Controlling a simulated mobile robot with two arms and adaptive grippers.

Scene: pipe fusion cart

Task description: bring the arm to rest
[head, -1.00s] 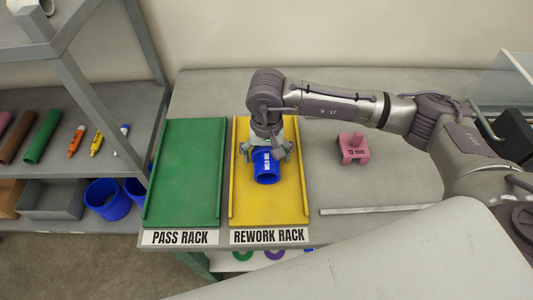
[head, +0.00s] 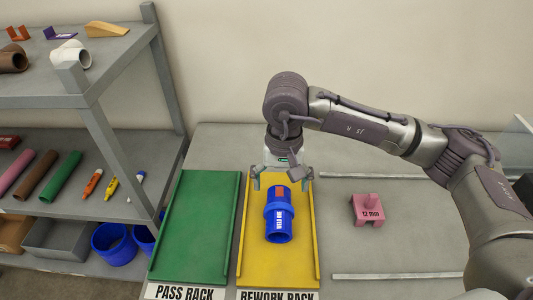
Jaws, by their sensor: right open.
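My right gripper (head: 284,178) is open and empty. It hangs above the far part of the yellow rework rack (head: 258,270), just beyond the blue pipe piece. The blue pipe piece (head: 279,225) lies on the rework rack, lengthwise, with a wider collar in its middle, white lettering and an orange-red mark near its far end. The gripper's fingers look apart from it. The green pass rack (head: 195,230) beside it is empty. My left gripper is out of view.
A pink block marked 12 mm (head: 367,210) stands on the grey table right of the rework rack, between two metal rails. The table behind the racks is clear.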

